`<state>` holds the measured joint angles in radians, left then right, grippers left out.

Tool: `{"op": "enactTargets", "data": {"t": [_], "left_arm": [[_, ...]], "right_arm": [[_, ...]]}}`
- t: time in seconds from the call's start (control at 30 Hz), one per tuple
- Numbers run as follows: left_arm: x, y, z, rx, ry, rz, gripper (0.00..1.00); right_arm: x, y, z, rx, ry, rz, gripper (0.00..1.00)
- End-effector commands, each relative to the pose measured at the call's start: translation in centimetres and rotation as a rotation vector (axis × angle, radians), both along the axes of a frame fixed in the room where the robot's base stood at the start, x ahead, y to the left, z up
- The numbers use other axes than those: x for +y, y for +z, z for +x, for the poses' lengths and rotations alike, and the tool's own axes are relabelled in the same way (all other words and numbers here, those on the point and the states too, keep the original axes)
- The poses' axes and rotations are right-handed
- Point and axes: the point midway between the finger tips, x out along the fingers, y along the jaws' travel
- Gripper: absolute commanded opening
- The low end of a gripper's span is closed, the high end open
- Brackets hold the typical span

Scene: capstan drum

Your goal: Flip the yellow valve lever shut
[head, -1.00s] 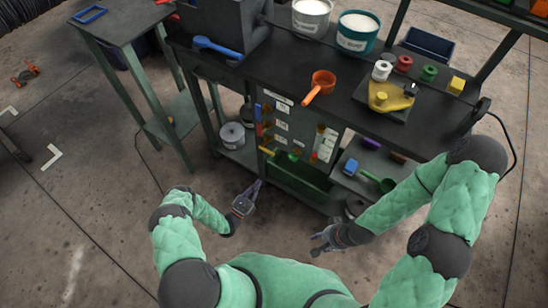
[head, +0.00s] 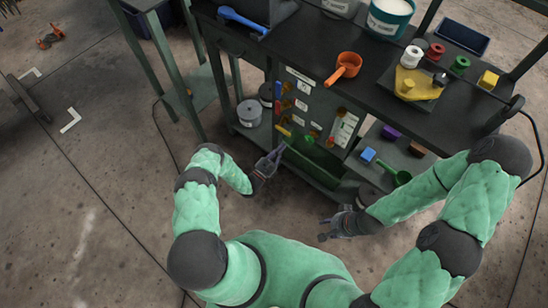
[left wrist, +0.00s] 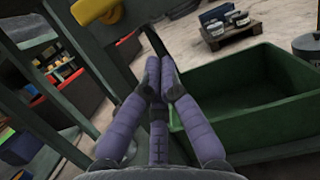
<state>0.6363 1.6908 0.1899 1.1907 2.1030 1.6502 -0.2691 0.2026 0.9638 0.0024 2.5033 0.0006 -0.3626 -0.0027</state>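The yellow valve lever (head: 284,131) is on the panel under the dark workbench, low on its left side. A yellow curved part (left wrist: 105,10), likely this lever, shows at the top edge of the left wrist view, partly cut off. My left gripper (head: 282,149) is just in front of and below the lever, apart from it. In the left wrist view its fingertips (left wrist: 161,68) are together with nothing between them; the yellow part is above and left of them. My right gripper (head: 322,230) hangs empty in front of the bench, fingers apart.
A green bin (left wrist: 250,90) is close right of my left fingers. The panel carries other coloured levers and white labels (head: 301,104). A grey can (head: 249,112) stands on the lower shelf to the left. The floor before the bench is clear.

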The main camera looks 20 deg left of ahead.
Motion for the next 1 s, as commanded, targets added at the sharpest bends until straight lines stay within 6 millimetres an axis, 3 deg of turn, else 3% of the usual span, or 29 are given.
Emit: {"op": "enactTargets", "data": {"t": [0.1, 0.43, 1.0], "left_arm": [[-0.7, 0.6, 1.9, -0.003, -0.002, 0.002, 0.00], [-0.6, 4.0, 1.6, 0.001, 0.000, 0.000, 0.00], [-0.4, 4.4, 1.5, 0.002, 0.001, -0.005, 0.00]], "right_arm": [[0.0, -0.6, 0.0, 0.000, 0.000, 0.000, 0.40], [0.0, -0.2, 0.0, 0.000, 0.000, 0.000, 0.40], [0.0, -0.3, 0.0, 0.000, 0.000, 0.000, 0.40]]}}
